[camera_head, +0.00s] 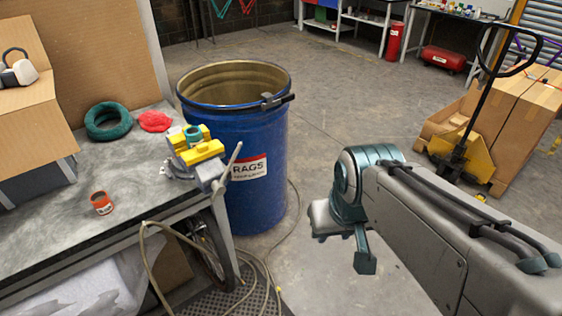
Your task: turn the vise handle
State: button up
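A vise (193,158) with yellow jaw pieces sits at the right edge of the workbench (140,190). A teal ring-shaped piece (193,135) shows between its yellow parts. The vise handle (229,168) is a thin grey bar at the vise's right end, tilted with its upper end to the right, in front of the blue drum. My gripper (365,262) is to the right of the vise and lower in the picture, clear of the handle. One finger points down; the rest is hidden by my arm, so its opening does not show.
A blue rags drum (258,207) stands right behind the bench edge. A hose (150,262) hangs over the bench front. An orange can (101,203), a teal coil (107,121), a red rag (154,121) and a cardboard box (30,105) are on the bench. The floor (335,130) behind my arm is open.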

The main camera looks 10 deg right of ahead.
aim_at(217, 185)
jog(key=u, duration=0.85)
jog(key=i, duration=0.75)
jog(key=u, duration=0.05)
